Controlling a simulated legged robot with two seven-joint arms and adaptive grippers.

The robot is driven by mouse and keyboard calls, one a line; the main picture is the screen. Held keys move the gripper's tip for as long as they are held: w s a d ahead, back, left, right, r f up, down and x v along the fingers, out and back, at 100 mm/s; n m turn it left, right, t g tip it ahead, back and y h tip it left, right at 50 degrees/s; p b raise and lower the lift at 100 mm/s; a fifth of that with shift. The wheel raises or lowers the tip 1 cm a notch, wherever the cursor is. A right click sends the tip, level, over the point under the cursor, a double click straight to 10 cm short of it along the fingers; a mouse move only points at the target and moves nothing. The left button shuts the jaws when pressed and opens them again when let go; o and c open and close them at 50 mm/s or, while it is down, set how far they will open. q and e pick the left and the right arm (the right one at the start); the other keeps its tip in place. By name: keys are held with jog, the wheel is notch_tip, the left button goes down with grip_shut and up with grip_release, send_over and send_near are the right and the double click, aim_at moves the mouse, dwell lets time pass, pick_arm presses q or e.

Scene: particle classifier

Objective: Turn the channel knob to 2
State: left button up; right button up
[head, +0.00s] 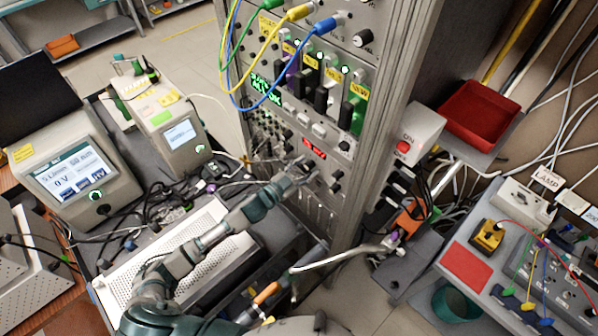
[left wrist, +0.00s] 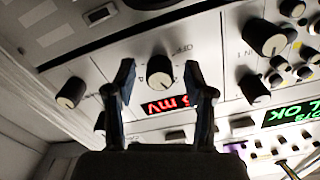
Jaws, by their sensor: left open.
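A dark round knob with a pale cap (left wrist: 160,68) sits on the rack panel, beside a small red lit display (left wrist: 165,105) that appears upside down in the left wrist view. Small printed lettering by the knob is too blurred to read surely. In the head view the red display (head: 313,149) is low on the rack front. My left gripper (left wrist: 160,70) is open, its fingers on either side of the knob with visible gaps. In the head view my left gripper (head: 300,168) reaches the lower rack and hides the knob. My right gripper is not in view.
The rack (head: 375,120) carries other knobs, including one to the side (left wrist: 70,93), and plugged cables (head: 262,95) above. A perforated white unit (head: 165,255) lies under my left arm. A red tray (head: 480,115) and a red-button box (head: 408,140) are to the right.

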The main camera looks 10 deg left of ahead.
pick_arm(q)
jog(key=v, duration=1.1)
jog(key=shift+s+a, duration=0.2)
jog(key=shift+a, duration=0.05)
jog(key=shift+f, duration=0.15)
